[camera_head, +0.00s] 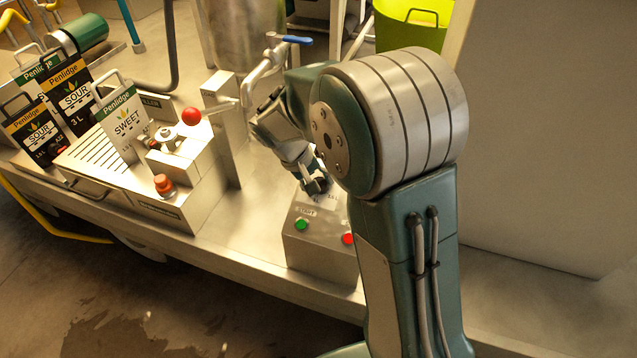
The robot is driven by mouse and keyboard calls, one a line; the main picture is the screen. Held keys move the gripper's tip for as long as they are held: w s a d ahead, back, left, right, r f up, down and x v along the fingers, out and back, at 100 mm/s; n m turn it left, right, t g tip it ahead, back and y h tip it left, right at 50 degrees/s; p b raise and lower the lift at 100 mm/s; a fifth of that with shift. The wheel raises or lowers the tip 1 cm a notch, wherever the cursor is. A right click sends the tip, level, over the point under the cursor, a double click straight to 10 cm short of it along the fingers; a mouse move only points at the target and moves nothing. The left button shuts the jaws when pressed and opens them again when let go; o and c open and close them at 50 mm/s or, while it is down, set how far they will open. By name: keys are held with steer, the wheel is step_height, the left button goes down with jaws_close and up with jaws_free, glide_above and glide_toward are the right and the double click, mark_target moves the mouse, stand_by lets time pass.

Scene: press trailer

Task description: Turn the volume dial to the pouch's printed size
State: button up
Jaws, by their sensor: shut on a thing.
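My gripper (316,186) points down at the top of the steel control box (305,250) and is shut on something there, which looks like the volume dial. The dial itself is hidden behind the fingers, and the scale marks around it are too small to read. A white "SWEET" pouch (124,125) with a green Penlidge band stands at the filler (165,190); its lower part, where a size would be printed, is covered by the filler's fittings. A black "SOUR" pouch (74,97) marked 3 L stands behind it to the left.
A smaller black "SOUR" pouch (30,132) stands at the far left. The control box has a green start button (302,225) and a red button (348,239) close below my gripper. A steel post (222,130) and a blue-handled tap (290,40) stand nearby.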

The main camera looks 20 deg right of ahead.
steer(key=n+t+h, duration=0.1)
steer(key=n, duration=0.2)
steer(key=n+t+h, duration=0.1)
steer(key=n, duration=0.3)
steer(key=shift+a+f+h, duration=0.1)
steer(key=shift+h, duration=0.3)
steer(key=n+t, duration=0.1)
steer(key=n, duration=0.2)
steer(key=n+t+h, duration=0.1)
steer(key=n, duration=0.2)
steer(key=shift+t, duration=0.3)
steer(key=shift+n, duration=0.3)
steer(key=o, duration=1.1)
steer(key=shift+o, duration=0.2)
steer(key=v, duration=1.2)
